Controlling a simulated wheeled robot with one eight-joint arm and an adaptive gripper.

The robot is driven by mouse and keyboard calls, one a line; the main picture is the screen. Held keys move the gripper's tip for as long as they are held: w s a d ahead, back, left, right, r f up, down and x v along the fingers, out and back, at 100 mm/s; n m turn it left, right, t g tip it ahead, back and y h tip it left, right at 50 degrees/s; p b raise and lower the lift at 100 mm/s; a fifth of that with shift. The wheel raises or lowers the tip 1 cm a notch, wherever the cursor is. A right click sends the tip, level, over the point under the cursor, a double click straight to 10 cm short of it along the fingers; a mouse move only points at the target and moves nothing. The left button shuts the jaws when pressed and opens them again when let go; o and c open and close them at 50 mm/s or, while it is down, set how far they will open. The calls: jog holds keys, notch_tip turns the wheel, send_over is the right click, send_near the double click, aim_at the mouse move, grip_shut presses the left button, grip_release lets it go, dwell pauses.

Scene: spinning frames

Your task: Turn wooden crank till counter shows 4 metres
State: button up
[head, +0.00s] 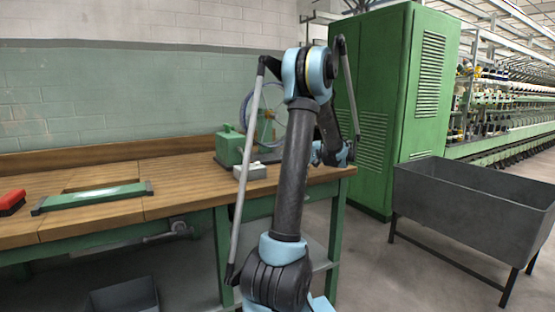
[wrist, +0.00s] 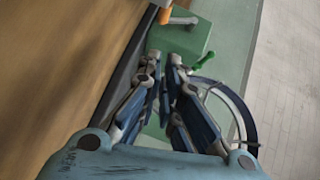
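A green machine with a spoked wheel stands at the right end of the bench. In the head view its green housing (head: 231,148) and wheel (head: 268,119) show behind my arm. In the wrist view I see its green box (wrist: 190,38), a green handle (wrist: 203,62) and part of the wheel rim (wrist: 238,108). A small orange-brown piece (wrist: 165,15) with a pale cylinder lies at the top; it may be the wooden crank grip. My gripper (wrist: 164,58) is over the machine, with a narrow gap between its fingertips and nothing seen in it. The counter's reading is not legible.
A green frame (head: 95,196) and a red brush-like block (head: 11,202) lie on the wooden bench (head: 180,190). A green cabinet (head: 385,100) stands behind its right end. A grey trough (head: 470,200) is on the floor at right. The bench middle has bare room.

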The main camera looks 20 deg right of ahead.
jog(key=o, duration=0.4)
jog(key=shift+w+a+r, duration=0.15)
jog(key=shift+a, duration=0.05)
jog(key=shift+o, duration=0.4)
jog(key=w+a+h, duration=0.1)
jog(key=a+r+g, duration=0.1)
jog(key=a, duration=0.1)
jog(key=w+a+r+n+g+h, duration=0.1)
jog(key=shift+w+a+h, duration=0.3)
jog(key=shift+a, duration=0.05)
jog(key=s+a+r+n+g+h, duration=0.2)
jog(key=a+r+n+h, duration=0.15)
jog(key=r, duration=0.25)
jog(key=s+a+r+n+g+h, duration=0.1)
jog(key=s+a+r+n+h, duration=0.25)
jog(key=r+h, duration=0.2)
jog(key=shift+m, duration=0.4)
jog(key=x, duration=0.5)
jog(key=a+x, duration=0.1)
jog(key=x, duration=0.5)
jog(key=w+x, duration=0.1)
jog(key=x, duration=0.5)
jog(key=shift+a+r, duration=0.2)
jog(key=shift+a, duration=0.1)
grip_shut()
